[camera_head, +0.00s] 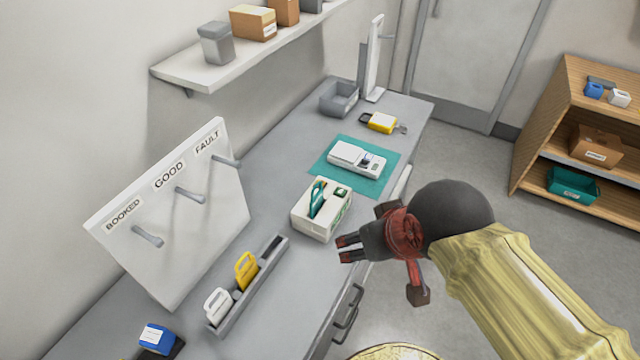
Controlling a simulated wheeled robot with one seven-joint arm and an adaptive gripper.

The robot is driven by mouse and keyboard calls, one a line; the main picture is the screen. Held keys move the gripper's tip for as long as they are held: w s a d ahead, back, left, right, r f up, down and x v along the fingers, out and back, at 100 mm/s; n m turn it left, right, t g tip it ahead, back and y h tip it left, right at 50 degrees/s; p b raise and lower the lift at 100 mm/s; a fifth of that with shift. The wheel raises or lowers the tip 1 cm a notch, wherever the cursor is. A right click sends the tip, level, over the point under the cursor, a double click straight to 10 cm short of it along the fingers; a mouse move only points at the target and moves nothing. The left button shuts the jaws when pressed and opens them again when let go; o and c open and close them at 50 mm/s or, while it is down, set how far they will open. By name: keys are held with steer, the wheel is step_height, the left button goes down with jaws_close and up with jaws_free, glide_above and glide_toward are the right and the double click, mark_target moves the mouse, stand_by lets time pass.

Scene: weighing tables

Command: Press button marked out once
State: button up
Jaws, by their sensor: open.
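A white box-shaped device (318,223) stands on the grey counter, with a green-and-white item (317,197) in its top and small dark and green marks beside it. A flat white device (345,153) with small dark details lies on a teal mat (325,178) farther back. No button marked out can be read; the markings are too small. My gripper (342,250) is open and empty, pointing left, just right of and in front of the box-shaped device. I cannot tell whether it is above the counter's edge.
A grey rack (228,312) holds a yellow and a white tag. A white board (150,210) with hooks reads BOOKED, GOOD, FAULT. A blue item (157,338), a yellow item (382,122) and a grey bin (339,98) stand on the counter. A wooden shelf (545,120) is at right.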

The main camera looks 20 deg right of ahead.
steer(key=c, duration=0.4)
